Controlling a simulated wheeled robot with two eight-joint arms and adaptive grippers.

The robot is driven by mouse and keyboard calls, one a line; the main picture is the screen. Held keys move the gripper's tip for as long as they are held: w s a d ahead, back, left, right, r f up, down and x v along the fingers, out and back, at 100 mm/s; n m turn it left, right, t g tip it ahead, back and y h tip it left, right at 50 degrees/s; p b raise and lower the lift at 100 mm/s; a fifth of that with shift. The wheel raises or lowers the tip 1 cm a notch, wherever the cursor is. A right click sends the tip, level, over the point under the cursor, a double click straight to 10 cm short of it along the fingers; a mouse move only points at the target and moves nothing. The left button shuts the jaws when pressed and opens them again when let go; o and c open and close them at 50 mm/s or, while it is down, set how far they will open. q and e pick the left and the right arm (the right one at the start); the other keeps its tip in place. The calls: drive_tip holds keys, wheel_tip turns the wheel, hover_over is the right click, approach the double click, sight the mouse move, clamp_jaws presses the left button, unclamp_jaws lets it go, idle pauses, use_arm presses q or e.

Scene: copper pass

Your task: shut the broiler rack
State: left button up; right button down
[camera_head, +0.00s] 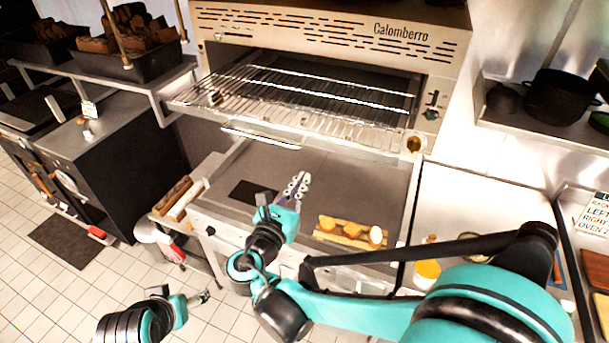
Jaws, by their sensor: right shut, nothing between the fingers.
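The broiler (330,18) is a steel unit marked "Calomberro" at the top middle, with an open front. Its wire rack (300,96) sticks out of the opening toward me, and a handle bar (260,138) hangs at its front edge. The rack looks empty. My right gripper (298,184) is shut and empty, below and in front of the rack's handle, apart from it. My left gripper (204,297) is low at the left, far from the rack, and too small to tell whether it is open.
A steel counter (340,180) lies under the broiler, with a board of food (350,232) at its front. Dark pots (562,95) stand on a shelf at the right. Bins of dark chunks (135,50) stand at the left. Tiled floor (60,290) is clear at the lower left.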

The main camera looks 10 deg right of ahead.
drive_tip(key=p+x, duration=0.1)
drive_tip(key=x, duration=1)
drive_tip(key=shift+w+d, duration=0.15)
drive_tip(key=b, duration=0.4)
approach(349, 105)
drive_tip(key=f+x, duration=0.1)
drive_tip(key=x, duration=0.8)
drive_tip(key=a+f+x, duration=0.1)
drive_tip(key=x, duration=0.4)
drive_tip(key=shift+w+f, duration=0.3)
drive_tip(key=shift+w, duration=0.05)
drive_tip(key=shift+r, duration=0.15)
